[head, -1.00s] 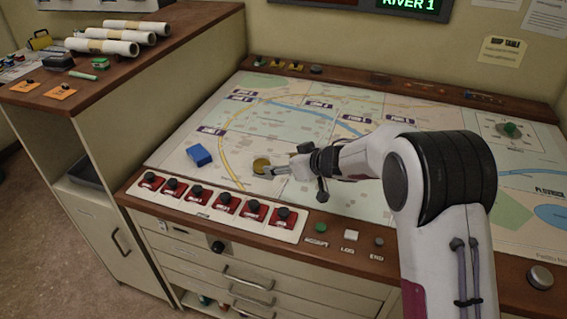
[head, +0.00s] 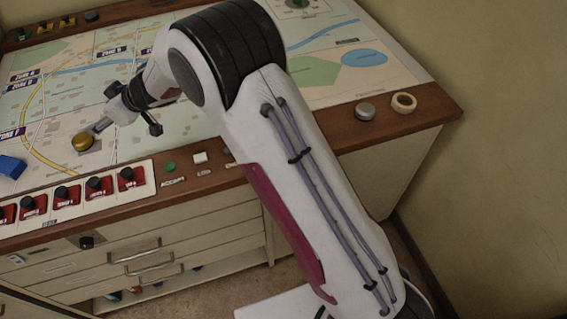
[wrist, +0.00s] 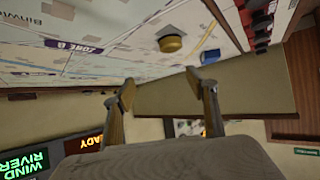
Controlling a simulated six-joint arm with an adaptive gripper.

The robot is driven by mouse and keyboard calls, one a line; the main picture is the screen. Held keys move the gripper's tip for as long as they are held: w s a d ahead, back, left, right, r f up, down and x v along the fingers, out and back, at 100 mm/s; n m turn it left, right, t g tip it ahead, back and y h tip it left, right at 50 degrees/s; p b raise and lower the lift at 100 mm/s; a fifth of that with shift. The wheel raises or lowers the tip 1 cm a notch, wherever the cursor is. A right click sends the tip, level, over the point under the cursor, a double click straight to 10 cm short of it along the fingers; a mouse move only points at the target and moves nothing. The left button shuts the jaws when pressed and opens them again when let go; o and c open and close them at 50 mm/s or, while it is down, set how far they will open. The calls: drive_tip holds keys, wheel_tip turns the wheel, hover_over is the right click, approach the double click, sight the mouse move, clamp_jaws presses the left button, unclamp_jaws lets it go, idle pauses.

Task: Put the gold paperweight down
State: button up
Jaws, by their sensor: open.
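The gold paperweight (head: 82,142) rests on the map surface (head: 110,150) near its front left, to the right of a blue block. My gripper (head: 97,128) is just beside the paperweight, at its upper right in the head view. In the wrist view, my gripper (wrist: 160,85) has its two fingers spread with nothing between them. There the paperweight (wrist: 170,43) sits on the map beyond the fingertips, with a visible gap. The fingertips are small and partly unclear in the head view.
The blue block (head: 12,167) lies at the left. A row of red switches (head: 66,195) runs along the front edge. A tape roll (head: 404,102) and a silver knob (head: 365,112) are at the right front corner. The map around the paperweight is mostly clear.

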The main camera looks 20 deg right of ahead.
drive_tip(key=d+r+m+t+h, duration=0.4)
drive_tip(key=d+r, duration=0.9)
drive_tip(key=d, duration=0.3)
drive_tip(key=s+d+r+m+h, duration=0.2)
drive_tip(key=s+d+r, duration=0.15)
drive_tip(key=d, duration=0.45)
drive_tip(key=s+d+r+m+h, duration=0.1)
drive_tip(key=s+d+r+h, duration=0.15)
drive_tip(key=s+d, duration=0.35)
drive_tip(key=s+d+m+g+h, duration=0.1)
drive_tip(key=s+d+m, duration=0.1)
drive_tip(key=s+d, duration=0.55)
drive_tip(key=s+f+m+g, duration=0.1)
drive_tip(key=s+f+g, duration=0.1)
drive_tip(key=s, duration=1)
drive_tip(key=s+d+f+m+g, duration=0.1)
drive_tip(key=s+f, duration=0.3)
drive_tip(key=s, duration=0.9)
drive_tip(key=shift+d+g+y, duration=0.25)
drive_tip(key=shift+g+y, duration=0.1)
drive_tip(key=shift+g, duration=0.25)
drive_tip(key=shift+s, duration=0.1)
